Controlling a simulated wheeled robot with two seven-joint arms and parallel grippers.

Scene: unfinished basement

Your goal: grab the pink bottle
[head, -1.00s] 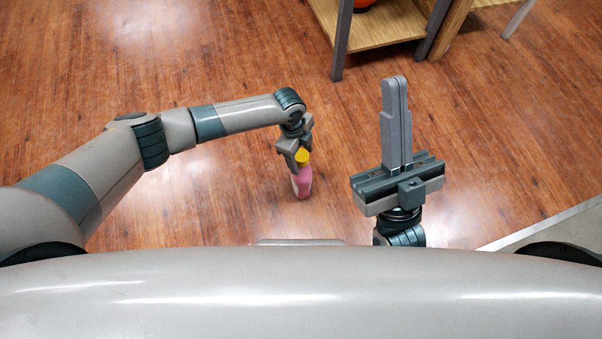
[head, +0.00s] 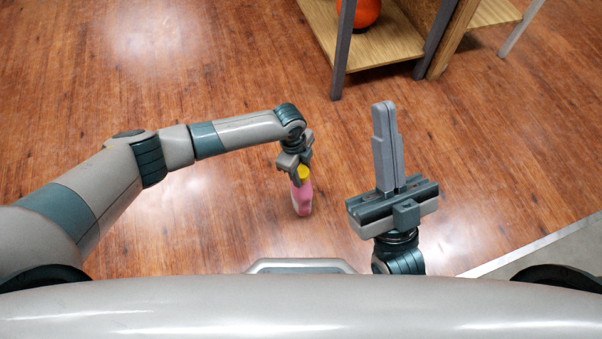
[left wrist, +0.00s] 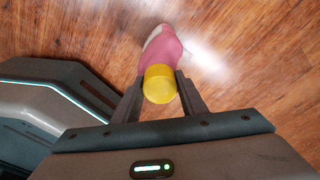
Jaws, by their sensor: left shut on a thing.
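The pink bottle (head: 302,198) with a yellow cap hangs below my left gripper (head: 296,170) in the head view. In the left wrist view, my left gripper (left wrist: 159,98) has its two fingers shut on the sides of the yellow cap, and the pink body (left wrist: 164,48) extends beyond it toward the top. I cannot tell for sure whether the bottle's base touches the floor. My right gripper (head: 386,108) points up on the right side of the head view, its two fingers together and nothing between them.
A wooden shelf unit (head: 372,42) with grey legs stands at the top, with an orange round object (head: 366,12) on it. The wooden floor (head: 220,90) around the bottle is clear. A pale floor edge (head: 540,245) runs along the lower right.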

